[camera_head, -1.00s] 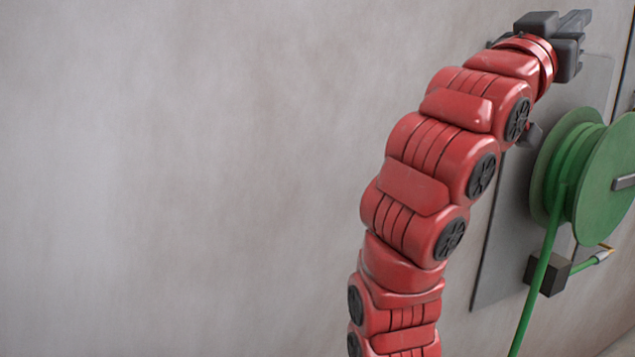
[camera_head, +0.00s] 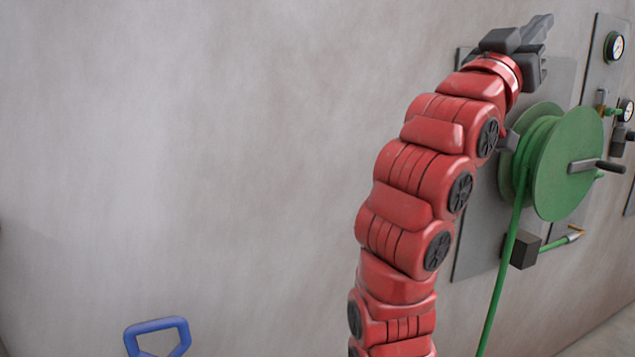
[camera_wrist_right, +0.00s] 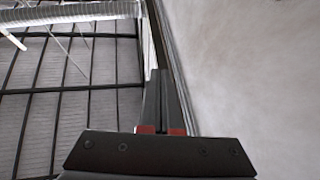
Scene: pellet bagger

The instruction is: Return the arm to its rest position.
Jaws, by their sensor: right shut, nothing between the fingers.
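My right arm, red and segmented, rises from the bottom of the head view and leans up to the right. My right gripper (camera_head: 540,35) is at its top, dark grey, in front of the wall and above the green hose reel. It is shut and empty. In the right wrist view the gripper's fingers (camera_wrist_right: 162,100) are together, pointing up with nothing between them. My left gripper is not in view.
A green hose reel (camera_head: 570,165) with a crank hangs on a grey wall plate (camera_head: 478,240), close to my right arm. Gauges (camera_head: 614,46) are on the right. A blue handle (camera_head: 157,326) stands low left. Dark ceiling bars (camera_wrist_right: 60,90) and a ribbed duct (camera_wrist_right: 70,12) show in the wrist view.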

